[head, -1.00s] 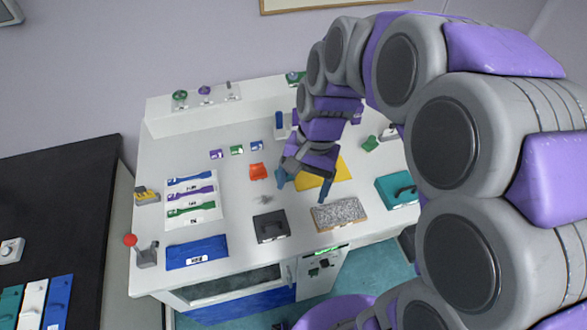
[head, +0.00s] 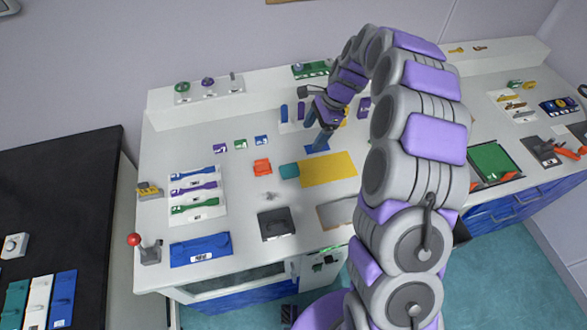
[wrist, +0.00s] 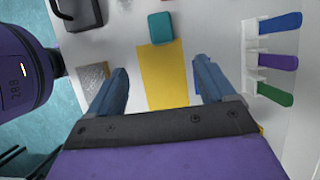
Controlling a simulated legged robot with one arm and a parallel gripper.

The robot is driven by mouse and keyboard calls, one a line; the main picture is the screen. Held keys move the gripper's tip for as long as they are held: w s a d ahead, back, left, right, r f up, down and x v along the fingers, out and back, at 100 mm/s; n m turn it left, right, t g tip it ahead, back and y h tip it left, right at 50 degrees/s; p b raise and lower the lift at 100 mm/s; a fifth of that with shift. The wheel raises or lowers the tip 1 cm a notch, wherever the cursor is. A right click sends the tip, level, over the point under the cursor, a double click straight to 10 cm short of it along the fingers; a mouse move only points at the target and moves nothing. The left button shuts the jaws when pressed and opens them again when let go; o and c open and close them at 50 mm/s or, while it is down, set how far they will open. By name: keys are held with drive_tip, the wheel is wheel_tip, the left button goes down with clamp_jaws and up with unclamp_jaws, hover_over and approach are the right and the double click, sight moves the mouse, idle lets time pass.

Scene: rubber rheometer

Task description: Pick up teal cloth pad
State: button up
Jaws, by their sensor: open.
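A small teal pad (head: 289,171) lies flat at the left edge of a yellow sheet (head: 328,169) on the white bench. It also shows in the wrist view (wrist: 160,27), at the top end of the yellow sheet. My gripper (head: 319,138) is over the bench behind the yellow sheet, to the right of and beyond the teal pad. In the wrist view my gripper (wrist: 160,75) has its two blue fingers wide apart with nothing between them but the yellow sheet below. A blue patch (head: 317,148) lies under the fingers.
An orange piece (head: 262,167) lies left of the teal pad, with a dark block (head: 276,224) in front. A holder with blue, purple and green pieces (wrist: 278,58) stands right of the fingers in the wrist view. My arm hides part of a speckled slab.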

drive_tip(key=b, duration=0.2)
approach(291, 168)
drive_tip(key=x, duration=0.3)
drive_tip(key=shift+s+d, duration=0.15)
drive_tip(key=shift+b+x, duration=1.25)
drive_tip(key=shift+x, duration=1.95)
drive_tip(key=shift+r, duration=0.1)
drive_tip(key=c, duration=1.1)
drive_tip(key=shift+r, duration=0.15)
drive_tip(key=shift+c, duration=0.2)
wheel_tip(291, 168, up, 4)
drive_tip(key=shift+f+p, duration=0.25)
drive_tip(key=shift+p, duration=0.55)
drive_tip(key=s+d+p, duration=0.1)
drive_tip(key=s, duration=0.4)
drive_tip(key=s+d, duration=0.1)
drive_tip(key=s, duration=0.4)
drive_tip(key=s+d+r+p, duration=0.1)
drive_tip(key=s+d, duration=0.1)
drive_tip(key=s, duration=0.3)
drive_tip(key=shift+s+r+p, duration=0.1)
drive_tip(key=shift+p, duration=0.25)
drive_tip(key=shift+c, duration=0.7)
